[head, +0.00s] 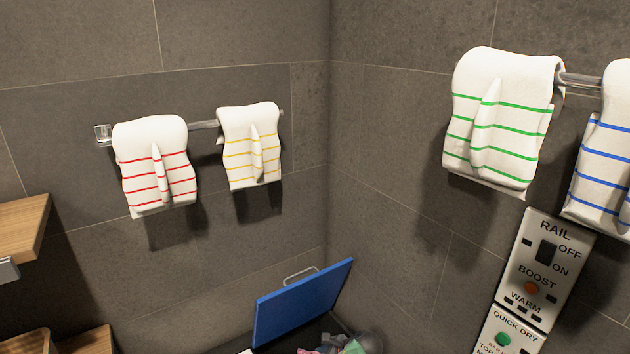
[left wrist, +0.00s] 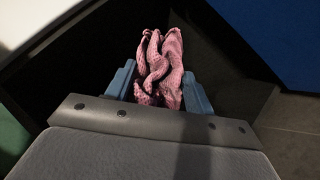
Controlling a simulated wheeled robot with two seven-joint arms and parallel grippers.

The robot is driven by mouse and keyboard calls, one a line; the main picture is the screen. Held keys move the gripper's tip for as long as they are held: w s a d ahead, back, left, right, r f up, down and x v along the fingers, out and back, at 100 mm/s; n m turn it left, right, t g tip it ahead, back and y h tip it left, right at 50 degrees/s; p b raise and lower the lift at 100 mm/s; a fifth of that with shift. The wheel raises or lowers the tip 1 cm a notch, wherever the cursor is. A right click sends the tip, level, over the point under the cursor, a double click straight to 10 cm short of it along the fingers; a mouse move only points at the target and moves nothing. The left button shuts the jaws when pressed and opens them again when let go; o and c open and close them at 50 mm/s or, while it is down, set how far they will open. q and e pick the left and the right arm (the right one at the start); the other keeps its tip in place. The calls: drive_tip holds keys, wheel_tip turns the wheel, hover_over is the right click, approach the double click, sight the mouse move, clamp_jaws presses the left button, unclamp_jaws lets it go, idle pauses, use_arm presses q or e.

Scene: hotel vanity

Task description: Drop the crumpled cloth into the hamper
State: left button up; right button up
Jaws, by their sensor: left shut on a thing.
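In the left wrist view, my left gripper (left wrist: 158,90) has its two blue fingers on either side of a crumpled pink cloth (left wrist: 160,62) and is shut on it. The cloth bunches up beyond the fingertips, over a dark, box-like opening (left wrist: 85,65) that looks like the hamper. In the head view, the hamper's blue lid (head: 303,302) stands raised in the corner at the bottom. A dark edge and bits of pink and green cloth (head: 353,347) show just below it, cut off by the frame. My right gripper is not in view.
The blue panel (left wrist: 280,35) is close at the upper right of the wrist view. Striped towels hang on wall rails: red (head: 157,167), yellow (head: 250,145), green (head: 500,120) and blue (head: 603,170). A switch panel (head: 543,270) is at right; a wooden shelf (head: 20,228) at left.

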use_arm(q)
drive_tip(key=o, duration=1)
drive_tip(key=shift+o, duration=0.2)
drive_tip(key=shift+s+d+r, duration=0.15)
drive_tip(key=shift+d+r, duration=0.15)
drive_tip(key=shift+d, duration=0.1)
drive_tip(key=b+v, duration=0.1)
drive_tip(key=v, duration=0.5)
drive_tip(key=shift+d+r, duration=0.2)
drive_tip(key=shift+r, duration=0.1)
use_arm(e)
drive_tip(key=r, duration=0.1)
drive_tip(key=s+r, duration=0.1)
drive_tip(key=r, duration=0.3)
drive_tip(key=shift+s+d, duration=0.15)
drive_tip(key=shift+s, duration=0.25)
use_arm(q)
drive_tip(key=shift+s, duration=0.1)
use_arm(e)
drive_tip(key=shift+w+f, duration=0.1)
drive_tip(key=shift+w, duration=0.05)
